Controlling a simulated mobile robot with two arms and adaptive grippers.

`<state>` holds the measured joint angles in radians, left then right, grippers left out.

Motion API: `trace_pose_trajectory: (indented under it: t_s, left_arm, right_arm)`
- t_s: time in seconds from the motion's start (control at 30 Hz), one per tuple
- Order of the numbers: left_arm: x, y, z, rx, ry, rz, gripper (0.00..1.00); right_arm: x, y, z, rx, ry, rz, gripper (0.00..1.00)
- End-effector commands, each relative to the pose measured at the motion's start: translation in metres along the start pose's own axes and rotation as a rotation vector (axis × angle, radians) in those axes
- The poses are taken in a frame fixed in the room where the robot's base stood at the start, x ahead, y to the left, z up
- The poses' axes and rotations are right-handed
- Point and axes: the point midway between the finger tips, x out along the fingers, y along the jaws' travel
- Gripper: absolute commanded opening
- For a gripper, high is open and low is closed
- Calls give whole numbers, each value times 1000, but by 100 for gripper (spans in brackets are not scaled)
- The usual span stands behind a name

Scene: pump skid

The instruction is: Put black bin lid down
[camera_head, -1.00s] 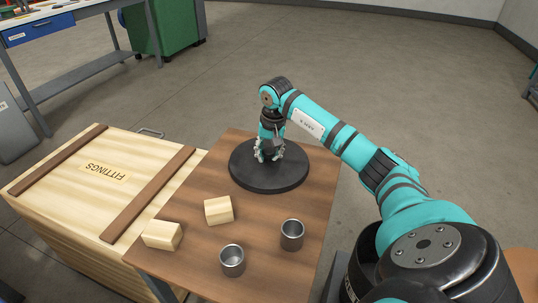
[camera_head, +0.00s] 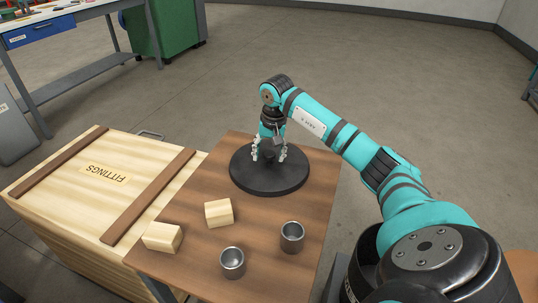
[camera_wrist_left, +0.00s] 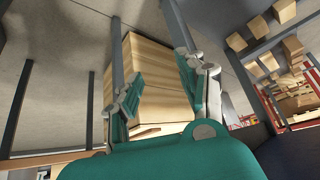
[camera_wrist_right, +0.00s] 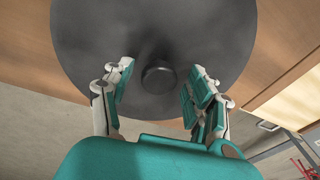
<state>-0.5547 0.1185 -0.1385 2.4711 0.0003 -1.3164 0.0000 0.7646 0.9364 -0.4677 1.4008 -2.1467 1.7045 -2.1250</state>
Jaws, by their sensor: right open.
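The black bin lid (camera_head: 270,181) is a round dark disc lying flat on the brown wooden table, near its far end. In the right wrist view the lid (camera_wrist_right: 195,32) fills the upper middle, with its round knob (camera_wrist_right: 159,77) between my fingers. My right gripper (camera_head: 269,155) points down over the lid's middle. It is open, with a finger on each side of the knob and a gap between. My left gripper (camera_wrist_left: 160,85) shows only in the left wrist view; its fingers are spread, with no object held between them.
Two wooden blocks (camera_head: 219,213) (camera_head: 162,237) and two metal cups (camera_head: 292,237) (camera_head: 232,262) stand on the nearer part of the table (camera_head: 190,264). A wooden crate (camera_head: 70,205) labelled FITTINGS stands against the table's left side. A workbench (camera_head: 75,80) is at the far left.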

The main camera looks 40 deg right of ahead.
Motion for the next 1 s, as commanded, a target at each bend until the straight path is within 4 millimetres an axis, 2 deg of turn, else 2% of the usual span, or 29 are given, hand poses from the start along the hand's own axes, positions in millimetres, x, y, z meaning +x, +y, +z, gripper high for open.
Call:
trace_pose_trajectory:
  t_s: [0.03,0.23,0.4,0.5,0.7,1.0]
  left_arm:
    - [-4,-1,7,-1,-40,-3,40]
    - [-20,-6,49,-8,-245,-12,40]
    - [-28,-7,54,-9,-286,-13,40]
    - [-30,-6,52,-9,-283,-13,40]
    - [-31,-6,51,-9,-281,-13,40]
    - [-31,-6,51,-9,-280,-13,40]
  right_arm:
    - [-12,0,-2,0,5,0,58]
    - [-52,0,-2,0,4,-2,58]
    - [-85,0,-1,1,4,0,58]
    - [-97,0,-1,0,2,-1,58]
    - [-107,0,0,0,1,1,58]
    - [-107,0,0,0,1,0,58]
